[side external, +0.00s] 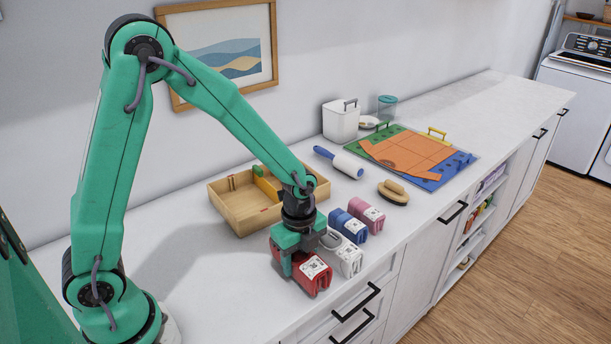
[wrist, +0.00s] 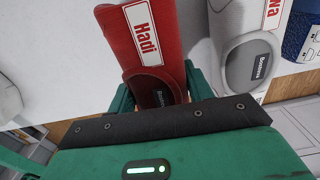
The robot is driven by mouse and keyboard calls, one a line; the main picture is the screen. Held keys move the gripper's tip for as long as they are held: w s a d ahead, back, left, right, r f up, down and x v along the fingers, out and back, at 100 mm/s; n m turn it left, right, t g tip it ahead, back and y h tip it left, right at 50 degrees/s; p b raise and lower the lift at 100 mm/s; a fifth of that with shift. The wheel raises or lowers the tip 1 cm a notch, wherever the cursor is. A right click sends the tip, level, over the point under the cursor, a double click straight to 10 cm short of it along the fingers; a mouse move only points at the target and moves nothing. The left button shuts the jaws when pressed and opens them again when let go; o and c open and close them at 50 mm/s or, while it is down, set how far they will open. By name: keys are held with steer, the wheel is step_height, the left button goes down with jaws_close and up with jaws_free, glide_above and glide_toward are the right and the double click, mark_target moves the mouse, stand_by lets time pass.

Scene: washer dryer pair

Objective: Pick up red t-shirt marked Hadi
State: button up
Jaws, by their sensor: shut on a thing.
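The red t-shirt marked Hadi (side external: 313,277) is a rolled bundle with a white label, lying on the counter at the near end of a row. In the wrist view the red t-shirt (wrist: 168,52) shows its name "Hadi" on the label, and its near end sits between my green fingers. My gripper (side external: 297,256) is low over the counter and shut on this red bundle; it also shows in the wrist view (wrist: 158,92). The fingers hide parts of the bundle's sides. I cannot tell whether it is clear of the counter.
A white bundle (side external: 347,258) lies close beside, then a blue one (side external: 350,228) and a pink one (side external: 368,214). A wooden tray (side external: 238,222), lint roller (side external: 340,162), brush (side external: 393,193) and folding board (side external: 450,176) lie beyond.

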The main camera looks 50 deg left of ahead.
steer(key=shift+s+d+r, duration=0.1)
steer(key=shift+d+r, duration=0.1)
steer(key=shift+r, duration=1)
steer(key=s+d+r, duration=0.6)
steer(key=s+d, duration=0.1)
steer(key=d, duration=0.1)
steer(key=shift+s+d+r, duration=0.15)
steer(key=shift+d+r, duration=0.1)
steer(key=shift+d, duration=0.05)
steer(key=shift+a, duration=0.1)
